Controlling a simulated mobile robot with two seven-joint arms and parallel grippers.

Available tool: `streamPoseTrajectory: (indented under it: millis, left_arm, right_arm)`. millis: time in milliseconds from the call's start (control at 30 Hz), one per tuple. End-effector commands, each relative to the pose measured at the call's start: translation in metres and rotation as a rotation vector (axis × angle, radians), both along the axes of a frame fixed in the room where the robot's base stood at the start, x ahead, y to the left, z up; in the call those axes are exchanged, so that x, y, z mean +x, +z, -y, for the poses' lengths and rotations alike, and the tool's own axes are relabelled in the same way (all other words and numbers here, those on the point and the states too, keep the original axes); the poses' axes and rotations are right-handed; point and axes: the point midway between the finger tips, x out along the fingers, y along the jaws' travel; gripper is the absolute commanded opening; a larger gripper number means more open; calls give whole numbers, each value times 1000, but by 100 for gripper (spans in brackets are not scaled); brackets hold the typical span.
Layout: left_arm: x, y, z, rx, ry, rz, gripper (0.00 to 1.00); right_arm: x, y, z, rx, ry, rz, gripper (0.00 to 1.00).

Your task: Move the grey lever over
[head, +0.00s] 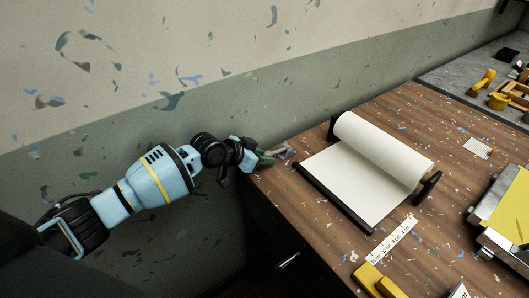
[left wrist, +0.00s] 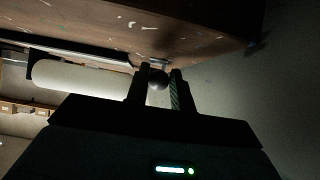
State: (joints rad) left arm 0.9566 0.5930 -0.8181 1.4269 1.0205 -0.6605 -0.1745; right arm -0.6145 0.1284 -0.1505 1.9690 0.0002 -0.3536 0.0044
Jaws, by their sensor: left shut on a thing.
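My left gripper (head: 268,157) reaches in from the left to the table's left edge. In the left wrist view its two fingers (left wrist: 158,82) stand on either side of a dark round knob (left wrist: 158,79) and are shut on it. In the head view a small grey piece (head: 285,152), which looks like the grey lever, shows just beyond the fingertips at the table's left edge. Most of the lever is hidden by the fingers, and its exact tilt cannot be told. My right gripper does not show in either view.
A white paper roll (head: 378,150) on a black-ended stand lies right of the gripper. A ruler (head: 393,238) and yellow block (head: 375,280) lie near the front. A yellow screen in a metal frame (head: 505,215) stands at right. The wall (head: 200,110) is close behind my left arm.

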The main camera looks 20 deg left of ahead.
Motion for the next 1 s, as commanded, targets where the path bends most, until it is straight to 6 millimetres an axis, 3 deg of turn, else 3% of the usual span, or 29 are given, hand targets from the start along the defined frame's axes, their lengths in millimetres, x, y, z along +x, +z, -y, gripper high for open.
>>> streamPoseTrajectory:
  millis: [800,833,1000]
  left_arm:
    - [-2,-16,-1,5,-1,-7,10]
    - [-2,-16,-1,5,-1,-7,24]
    - [-2,-16,0,4,-2,-7,47]
  right_arm:
    - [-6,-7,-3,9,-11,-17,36]
    - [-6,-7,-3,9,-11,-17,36]
    - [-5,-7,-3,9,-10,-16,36]
